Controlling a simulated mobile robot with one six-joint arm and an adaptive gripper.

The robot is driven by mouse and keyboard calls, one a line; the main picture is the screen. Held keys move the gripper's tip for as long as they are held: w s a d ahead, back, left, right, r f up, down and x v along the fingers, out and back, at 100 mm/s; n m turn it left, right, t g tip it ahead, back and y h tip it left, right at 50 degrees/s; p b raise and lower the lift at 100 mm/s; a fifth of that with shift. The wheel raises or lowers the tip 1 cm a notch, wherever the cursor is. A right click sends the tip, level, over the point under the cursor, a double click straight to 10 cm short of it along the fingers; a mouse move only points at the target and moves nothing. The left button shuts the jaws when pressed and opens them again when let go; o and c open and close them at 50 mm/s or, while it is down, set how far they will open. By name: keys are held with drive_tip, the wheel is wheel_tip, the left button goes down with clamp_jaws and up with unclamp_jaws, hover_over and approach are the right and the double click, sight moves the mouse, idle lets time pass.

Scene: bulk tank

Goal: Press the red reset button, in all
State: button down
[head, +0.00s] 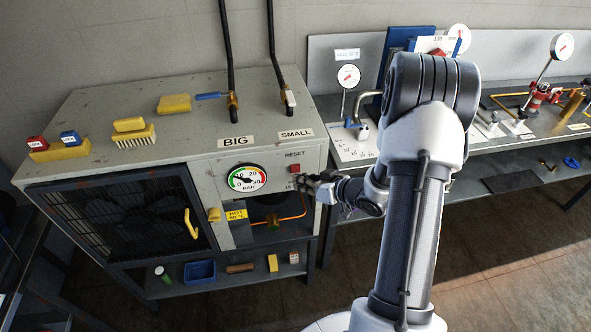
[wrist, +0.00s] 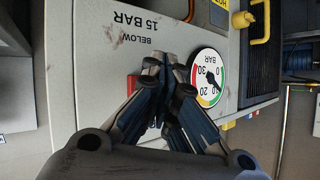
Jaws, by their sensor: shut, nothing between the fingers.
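The red reset button (head: 295,168) sits on the grey front panel under the RESET label, right of the round pressure gauge (head: 243,178). In the wrist view a red piece (wrist: 132,84), apparently the button, shows beside my left finger, partly hidden by it. My gripper (head: 299,183) is shut and empty, just below the button in the head view. In the wrist view my gripper's fingertips (wrist: 164,62) meet in front of the panel, between the BELOW 15 BAR label and the button. I cannot tell whether they touch the panel.
Two dark pipes with BIG (head: 235,142) and SMALL (head: 296,134) labels rise from the cabinet top. A yellow HOT sign (head: 236,214) and a yellow door handle (head: 191,224) are lower left. A bench with dial gauges (head: 348,76) stands at right.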

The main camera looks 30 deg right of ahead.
drive_tip(key=shift+s+a, duration=0.25)
drive_tip(key=shift+s, duration=0.5)
drive_tip(key=shift+s+a, duration=0.2)
drive_tip(key=shift+s, duration=0.6)
drive_tip(key=shift+s+a, duration=0.25)
drive_tip(key=shift+s, duration=0.5)
wheel_tip(320, 180, up, 9)
drive_tip(key=w+d+g+h, duration=0.2)
drive_tip(key=d+h, duration=0.1)
drive_tip(key=h, duration=0.2)
drive_tip(key=s+a+r+m+g+h, duration=0.1)
drive_tip(key=s+a+r+h, duration=0.2)
drive_tip(key=s+r, duration=0.35)
drive_tip(key=s+a+r+g+y, duration=0.1)
drive_tip(key=s+a+r+g, duration=0.1)
drive_tip(key=s+a, duration=0.5)
drive_tip(key=s+a+r+g+y, duration=0.1)
drive_tip(key=s+a+r, duration=0.4)
drive_tip(key=s, duration=0.7)
drive_tip(key=shift+a+m+g+y, duration=0.35)
drive_tip(key=shift+a+y, duration=0.35)
drive_tip(key=shift+a, duration=0.5)
drive_tip(key=shift+a, duration=0.1)
